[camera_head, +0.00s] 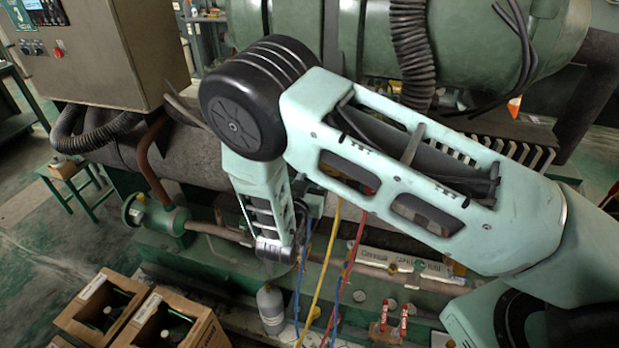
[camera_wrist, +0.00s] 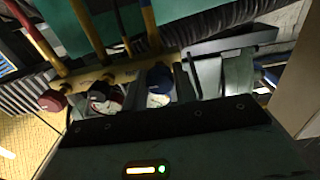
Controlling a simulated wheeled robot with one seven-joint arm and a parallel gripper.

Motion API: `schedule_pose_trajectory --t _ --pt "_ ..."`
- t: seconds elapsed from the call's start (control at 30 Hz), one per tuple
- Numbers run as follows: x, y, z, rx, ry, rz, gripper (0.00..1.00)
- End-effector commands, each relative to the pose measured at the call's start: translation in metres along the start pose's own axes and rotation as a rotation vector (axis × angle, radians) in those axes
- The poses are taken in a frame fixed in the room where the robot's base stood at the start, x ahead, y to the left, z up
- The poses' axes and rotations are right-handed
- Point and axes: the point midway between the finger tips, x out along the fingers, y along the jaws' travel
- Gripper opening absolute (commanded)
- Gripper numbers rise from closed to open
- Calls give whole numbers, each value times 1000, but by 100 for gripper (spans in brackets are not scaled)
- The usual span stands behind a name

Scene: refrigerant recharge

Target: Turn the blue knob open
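The blue knob (camera_wrist: 160,78) shows in the wrist view at the top of a brass stem, near the middle. My gripper (camera_wrist: 158,88) reaches up from the bottom of that view, with a narrow dark finger on each side of the blue knob. The fingers look parted, with a gap between them; I cannot tell whether either one touches the knob. In the head view my arm hides the knobs, and my gripper's fingers cannot be made out.
Blue, yellow (camera_head: 325,262) and red hoses hang beside my arm in the head view. A grey cylinder (camera_head: 270,308) stands below. Open cardboard boxes (camera_head: 100,310) sit at lower left, and green machine pipes (camera_head: 165,218) run behind. A grey control cabinet (camera_head: 100,60) is at upper left.

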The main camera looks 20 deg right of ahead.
Motion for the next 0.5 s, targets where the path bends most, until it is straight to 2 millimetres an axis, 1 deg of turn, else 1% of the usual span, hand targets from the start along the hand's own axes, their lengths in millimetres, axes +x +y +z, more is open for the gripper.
schedule_pose_trajectory --t 0.27,0.5 --pt "0 0 0 -17 0 0 6" --pt "0 0 1 -119 0 0 6"
